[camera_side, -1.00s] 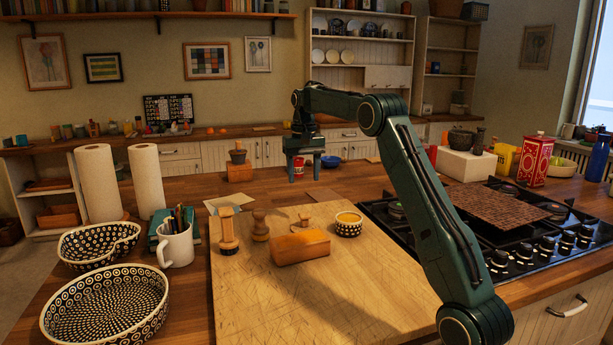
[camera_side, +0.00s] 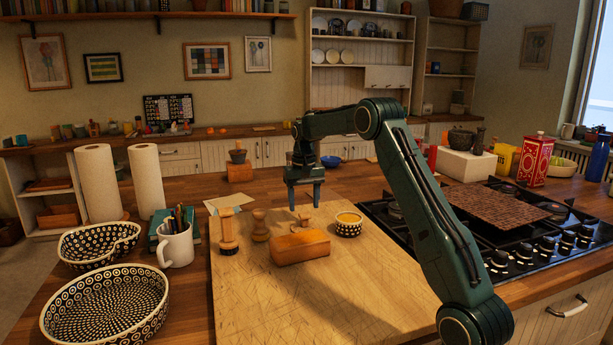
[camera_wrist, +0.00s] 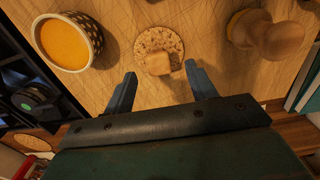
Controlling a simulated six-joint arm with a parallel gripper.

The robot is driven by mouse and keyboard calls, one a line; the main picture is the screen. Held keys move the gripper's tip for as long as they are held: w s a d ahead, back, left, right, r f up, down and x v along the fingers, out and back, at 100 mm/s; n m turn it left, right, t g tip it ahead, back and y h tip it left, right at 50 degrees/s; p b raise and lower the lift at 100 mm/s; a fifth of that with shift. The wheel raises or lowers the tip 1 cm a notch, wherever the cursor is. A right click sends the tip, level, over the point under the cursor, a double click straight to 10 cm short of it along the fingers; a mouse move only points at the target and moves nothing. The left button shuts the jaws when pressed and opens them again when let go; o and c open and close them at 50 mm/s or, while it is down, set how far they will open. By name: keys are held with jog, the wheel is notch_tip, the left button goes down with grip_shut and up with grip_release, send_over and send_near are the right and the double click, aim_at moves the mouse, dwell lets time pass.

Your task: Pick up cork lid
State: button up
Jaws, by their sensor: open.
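The cork lid (camera_wrist: 174,42) is a round speckled disc with a small wooden knob on top. It lies flat on the wooden board, and in the side view it shows small (camera_side: 304,222) behind the wooden block. My gripper (camera_wrist: 160,69) is open and empty. In the wrist view its two fingertips point toward the lid, one to each side of the knob's line, with the lid just ahead of them. In the side view my gripper (camera_side: 304,207) points down just above the lid, apart from the board.
A patterned pot (camera_side: 348,229) with orange contents stands right of the lid. A wooden block (camera_side: 300,247) lies in front, and turned wooden pieces (camera_side: 260,228) stand to the left. The stove (camera_side: 500,225) is at the right. The board's front (camera_side: 290,310) is clear.

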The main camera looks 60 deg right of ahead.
aim_at(305, 215)
jog(key=shift+s+f, duration=0.15)
jog(key=shift+f, duration=1.15)
jog(key=shift+s+f, duration=0.1)
jog(key=shift+f, duration=1.2)
jog(key=c, duration=1.1)
